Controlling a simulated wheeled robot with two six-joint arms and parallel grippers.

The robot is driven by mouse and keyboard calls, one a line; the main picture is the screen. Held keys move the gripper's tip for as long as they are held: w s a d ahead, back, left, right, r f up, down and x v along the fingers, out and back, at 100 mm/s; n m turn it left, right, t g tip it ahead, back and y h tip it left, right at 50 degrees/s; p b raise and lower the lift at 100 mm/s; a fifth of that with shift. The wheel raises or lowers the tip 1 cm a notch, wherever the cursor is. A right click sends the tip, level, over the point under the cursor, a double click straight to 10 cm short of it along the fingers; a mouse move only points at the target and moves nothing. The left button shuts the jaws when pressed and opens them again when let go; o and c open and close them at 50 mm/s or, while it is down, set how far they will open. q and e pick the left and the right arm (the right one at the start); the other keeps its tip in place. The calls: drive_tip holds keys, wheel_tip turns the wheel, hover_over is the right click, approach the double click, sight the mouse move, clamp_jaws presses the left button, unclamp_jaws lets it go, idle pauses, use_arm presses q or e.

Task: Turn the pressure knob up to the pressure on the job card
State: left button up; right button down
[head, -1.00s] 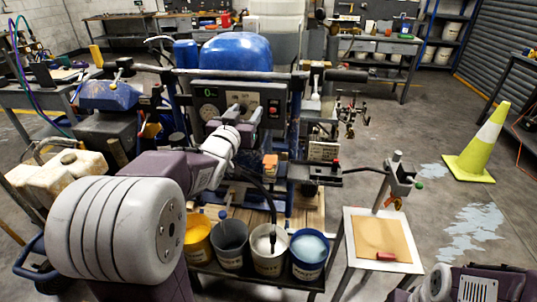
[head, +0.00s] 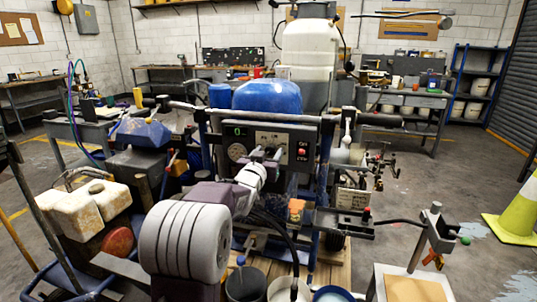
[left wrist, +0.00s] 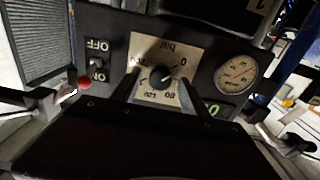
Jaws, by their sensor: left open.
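The pressure knob (left wrist: 161,77) is a round black knob on a pale dial plate marked "bar" on the dark control panel (head: 299,137). My left gripper (head: 268,154) is at the panel front and hides most of the knob in the head view. In the left wrist view its two open fingers (left wrist: 161,88) stand on either side of the knob; I cannot tell whether they touch it. The green display (head: 237,132) seems to read 0. A round gauge (left wrist: 237,74) sits beside the dial. I cannot make out a readable job card.
Pale containers (head: 88,208) stand at left. Buckets (head: 246,284) stand below the panel, and a traffic cone (head: 515,217) is at right.

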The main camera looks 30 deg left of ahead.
use_arm(q)
clamp_jaws()
